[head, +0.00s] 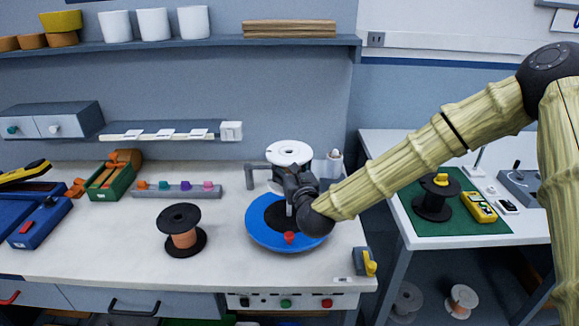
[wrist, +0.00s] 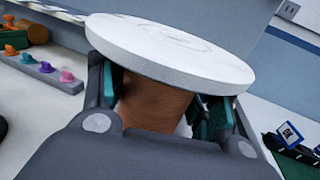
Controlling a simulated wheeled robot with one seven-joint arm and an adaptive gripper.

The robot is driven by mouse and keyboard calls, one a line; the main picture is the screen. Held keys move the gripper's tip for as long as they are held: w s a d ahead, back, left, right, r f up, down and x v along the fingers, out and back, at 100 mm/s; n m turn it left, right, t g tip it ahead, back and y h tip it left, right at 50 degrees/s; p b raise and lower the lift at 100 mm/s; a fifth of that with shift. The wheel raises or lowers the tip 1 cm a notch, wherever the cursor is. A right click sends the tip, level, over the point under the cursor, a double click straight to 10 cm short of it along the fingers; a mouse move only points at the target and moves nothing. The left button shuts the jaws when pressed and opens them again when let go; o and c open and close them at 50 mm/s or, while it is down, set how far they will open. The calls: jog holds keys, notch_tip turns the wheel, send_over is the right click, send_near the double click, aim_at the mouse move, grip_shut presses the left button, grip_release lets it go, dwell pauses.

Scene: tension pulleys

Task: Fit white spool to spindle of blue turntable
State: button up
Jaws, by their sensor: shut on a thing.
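The white spool (head: 289,152) is in my gripper (head: 291,182), above the blue turntable (head: 262,235). In the wrist view, the spool's white flange (wrist: 170,50) is at the top, and its brown wound core (wrist: 155,103) sits between the two fingers of my gripper (wrist: 165,105). The turntable has a blue rim, a dark centre and a red knob (head: 289,237) at its front. The gripper and arm cover part of the turntable. I cannot make out its spindle or the spool's lower end clearly.
A black spool with copper wire (head: 181,231) stands to the left on the bench. A rack of coloured pegs (head: 178,190) and a green box (head: 113,183) lie further left. A yellow-handled switch (head: 368,262) is at the bench's front right corner. The bench's front middle is clear.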

jog(key=shift+f+b, duration=4.45)
jog(key=shift+b, duration=1.35)
dwell(2.2)
